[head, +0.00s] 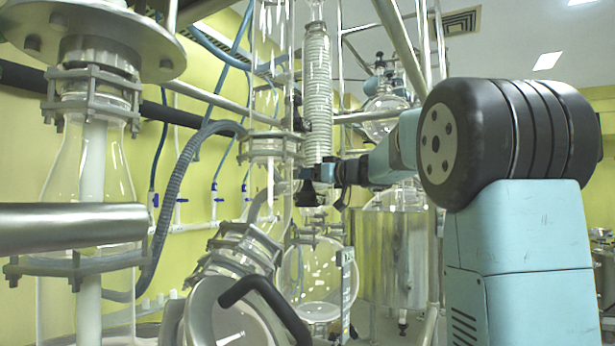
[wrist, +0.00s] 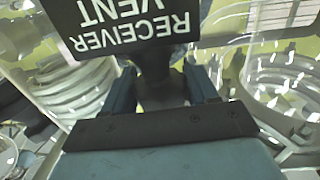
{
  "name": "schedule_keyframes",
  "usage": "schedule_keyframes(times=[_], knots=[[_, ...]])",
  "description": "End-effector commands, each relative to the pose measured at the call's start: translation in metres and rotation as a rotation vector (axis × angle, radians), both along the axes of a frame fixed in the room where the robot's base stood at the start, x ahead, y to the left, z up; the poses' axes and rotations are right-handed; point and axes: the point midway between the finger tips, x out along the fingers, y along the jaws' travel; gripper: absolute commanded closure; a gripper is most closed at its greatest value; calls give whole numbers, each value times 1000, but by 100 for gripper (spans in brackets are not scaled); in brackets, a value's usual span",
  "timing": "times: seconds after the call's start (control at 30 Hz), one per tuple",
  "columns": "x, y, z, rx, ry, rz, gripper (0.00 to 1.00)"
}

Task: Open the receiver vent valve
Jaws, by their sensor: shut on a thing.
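The black label (wrist: 125,25) reading "RECEIVER VENT" shows upside down at the top of the wrist view. Below it, the dark handle of the receiver vent valve (wrist: 157,70) stands between the two fingers of my gripper (wrist: 160,88). My gripper is shut on this handle. In the head view my gripper (head: 325,178) is at the middle, small and dark, beside the glass column. The valve itself is mostly hidden there by my gripper, and its angle is hard to tell.
A white coiled condenser (head: 318,95) rises just above my gripper. A glass vessel (head: 325,270) hangs below, and a steel tank (head: 390,250) stands to the right. Metal frame poles (head: 402,45), a grey hose (head: 175,190) and large glass flanges (head: 95,100) crowd the left and centre.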

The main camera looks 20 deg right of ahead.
Motion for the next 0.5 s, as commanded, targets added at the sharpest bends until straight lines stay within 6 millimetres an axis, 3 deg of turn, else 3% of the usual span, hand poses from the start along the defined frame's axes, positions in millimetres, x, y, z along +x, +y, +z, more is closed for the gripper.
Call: schedule_keyframes(times=[0.03, 0.5], knots=[[-2, -3, 6, 3, -9, 31, 69], [-1, -6, 5, 3, -8, 392, 69]])
